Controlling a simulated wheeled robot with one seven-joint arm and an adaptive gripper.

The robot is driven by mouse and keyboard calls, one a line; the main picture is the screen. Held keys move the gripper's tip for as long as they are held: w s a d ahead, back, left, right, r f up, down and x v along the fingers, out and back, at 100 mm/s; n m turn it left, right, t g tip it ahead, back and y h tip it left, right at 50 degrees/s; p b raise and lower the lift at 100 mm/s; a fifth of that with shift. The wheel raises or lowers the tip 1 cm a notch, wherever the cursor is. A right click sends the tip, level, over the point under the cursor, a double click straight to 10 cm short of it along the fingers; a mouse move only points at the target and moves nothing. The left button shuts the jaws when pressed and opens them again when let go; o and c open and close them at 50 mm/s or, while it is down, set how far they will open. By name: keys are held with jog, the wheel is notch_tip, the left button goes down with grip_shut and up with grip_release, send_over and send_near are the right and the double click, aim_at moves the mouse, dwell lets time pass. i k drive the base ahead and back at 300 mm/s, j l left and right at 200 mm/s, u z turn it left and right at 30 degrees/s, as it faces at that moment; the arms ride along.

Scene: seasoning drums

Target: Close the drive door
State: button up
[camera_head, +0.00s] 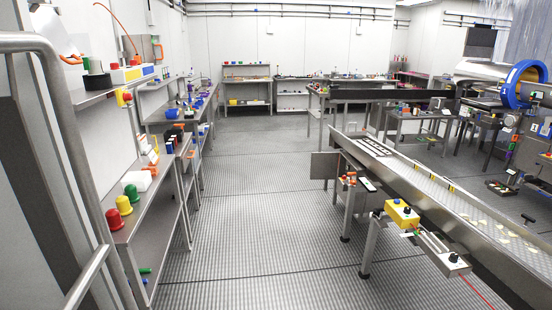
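No part is clearly recognisable as the drive door. A flat grey panel (324,165) juts out to the left near the far end of the conveyor (440,185); I cannot tell whether it is a door. My gripper is not in view.
A steel shelf rack (150,205) with coloured cups and tools lines the left side. A grey metal rail (75,150) is close at left. A yellow control box (402,213) sits beside the conveyor. The floor (250,210) between rack and conveyor is clear. Benches stand at the back.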

aim_at(323, 166)
jog(key=i+u, duration=0.25)
jog(key=i, duration=4.05)
jog(key=i+j+z, duration=0.2)
jog(key=i+z, duration=0.3)
jog(key=i, duration=0.15)
jog(key=i+j+z, duration=0.45)
jog(key=i, duration=0.2)
jog(key=i+j+z, duration=0.5)
jog(key=j, duration=0.15)
jog(key=i+j+z, duration=0.3)
jog(key=j+z, duration=0.2)
jog(key=i+j+z, duration=0.15)
jog(key=j+z, duration=0.3)
jog(key=j, duration=0.2)
jog(key=i+j+z, duration=0.1)
jog(key=j+z, duration=0.4)
jog(key=j, duration=0.2)
jog(key=j+z, duration=0.5)
jog(key=j, duration=0.15)
jog(key=i+j, duration=0.25)
jog(key=j, duration=0.2)
jog(key=k+l, duration=0.2)
jog(key=k+l+z, duration=0.1)
jog(key=l, duration=0.3)
jog(key=k, duration=0.1)
